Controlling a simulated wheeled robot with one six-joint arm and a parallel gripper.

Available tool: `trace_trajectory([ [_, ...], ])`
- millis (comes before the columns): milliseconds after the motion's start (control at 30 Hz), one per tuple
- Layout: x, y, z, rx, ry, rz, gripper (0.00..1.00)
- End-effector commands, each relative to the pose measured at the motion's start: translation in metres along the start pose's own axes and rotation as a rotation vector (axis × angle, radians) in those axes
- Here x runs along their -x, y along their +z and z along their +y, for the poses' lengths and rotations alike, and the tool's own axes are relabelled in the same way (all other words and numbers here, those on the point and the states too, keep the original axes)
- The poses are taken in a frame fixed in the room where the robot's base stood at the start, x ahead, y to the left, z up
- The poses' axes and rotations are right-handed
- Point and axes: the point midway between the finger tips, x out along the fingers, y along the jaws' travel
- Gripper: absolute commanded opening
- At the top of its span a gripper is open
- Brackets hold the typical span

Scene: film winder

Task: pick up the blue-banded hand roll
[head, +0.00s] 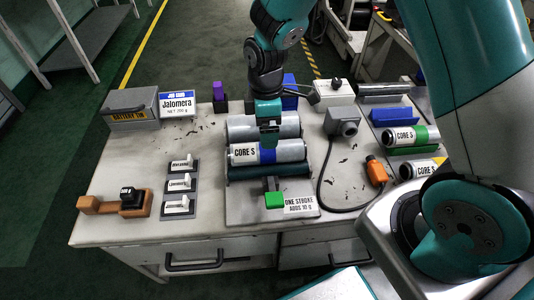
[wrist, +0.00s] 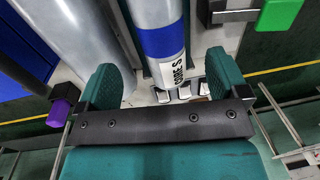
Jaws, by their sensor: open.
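The blue-banded hand roll (head: 268,153) is a silver cylinder with a blue band and a white "CORE S" label. It lies crosswise in the winder (head: 235,205) at the middle of the table. In the wrist view the roll (wrist: 162,42) runs between the two fingers, its labelled end towards the gripper. My gripper (head: 268,132) is over the roll in the head view. In the wrist view its green fingers (wrist: 165,85) are spread apart, with a gap on each side of the roll. I cannot tell how far the fingertips are above it.
A larger silver roller (head: 240,124) lies just behind the roll. A green knob (head: 274,200) stands in front. A grey device (head: 342,122) with a cable and an orange plug (head: 376,171) is to the right.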

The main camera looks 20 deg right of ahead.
Motion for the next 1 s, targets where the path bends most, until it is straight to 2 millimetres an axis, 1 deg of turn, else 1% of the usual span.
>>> trace_trajectory([
  [33, -0.009, 0.000, 0.000, 0.000, -0.002, -0.002, 0.92],
  [100, -0.016, 0.000, 0.000, 0.000, -0.001, -0.001, 0.92],
  [267, -0.026, 0.000, 0.000, 0.000, -0.001, 0.000, 0.92],
  [500, -0.062, 0.002, -0.001, 0.000, -0.002, -0.001, 0.92],
  [567, -0.068, 0.002, -0.001, 0.000, -0.001, -0.001, 0.92],
  [667, -0.073, 0.002, -0.001, 0.000, 0.000, 0.000, 0.92],
  [867, -0.073, 0.002, -0.001, -0.001, 0.001, 0.001, 0.92],
  [967, -0.073, 0.002, -0.001, -0.001, 0.001, 0.001, 0.72],
  [1000, -0.073, 0.002, -0.001, -0.001, 0.001, 0.001, 0.62],
])
